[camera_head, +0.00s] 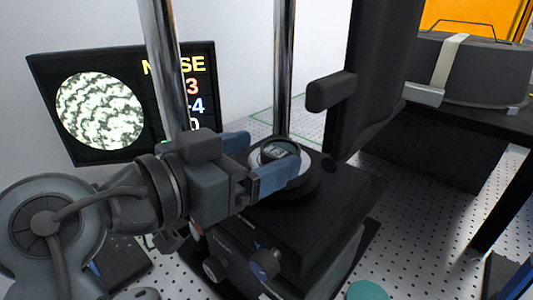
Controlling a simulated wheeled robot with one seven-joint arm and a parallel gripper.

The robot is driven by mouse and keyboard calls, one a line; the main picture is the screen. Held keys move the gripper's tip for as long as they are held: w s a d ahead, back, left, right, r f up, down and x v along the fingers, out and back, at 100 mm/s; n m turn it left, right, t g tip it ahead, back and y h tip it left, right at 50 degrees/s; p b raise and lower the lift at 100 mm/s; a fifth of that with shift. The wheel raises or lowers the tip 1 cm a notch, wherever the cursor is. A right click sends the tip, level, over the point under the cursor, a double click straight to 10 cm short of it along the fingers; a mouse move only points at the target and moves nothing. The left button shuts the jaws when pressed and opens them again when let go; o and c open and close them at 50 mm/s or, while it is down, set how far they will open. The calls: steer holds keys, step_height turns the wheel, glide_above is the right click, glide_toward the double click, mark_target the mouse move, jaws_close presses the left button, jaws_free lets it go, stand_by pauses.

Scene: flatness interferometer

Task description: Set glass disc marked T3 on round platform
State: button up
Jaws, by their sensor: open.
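My gripper (268,156) reaches in from the left with its two blue fingers apart. The round platform (303,181) sits on top of the black instrument base. It has a pale ring and a dark lower rim, partly hidden by the near finger. A dark-rimmed round disc with a small pale mark (278,152) appears to lie on the platform, between or just beyond my fingertips. The mark is too small to read as T3. I cannot tell whether a finger touches the disc.
Two chrome posts (283,70) rise close to my gripper. A black column with a protruding arm (330,92) stands right of the platform. A monitor (100,105) with a fringe picture is behind left. The black base (310,225) has knobs. A teal disc (367,291) lies at front.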

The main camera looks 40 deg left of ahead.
steer(key=b+v, duration=0.2)
steer(key=v, duration=0.8)
steer(key=shift+f, duration=0.1)
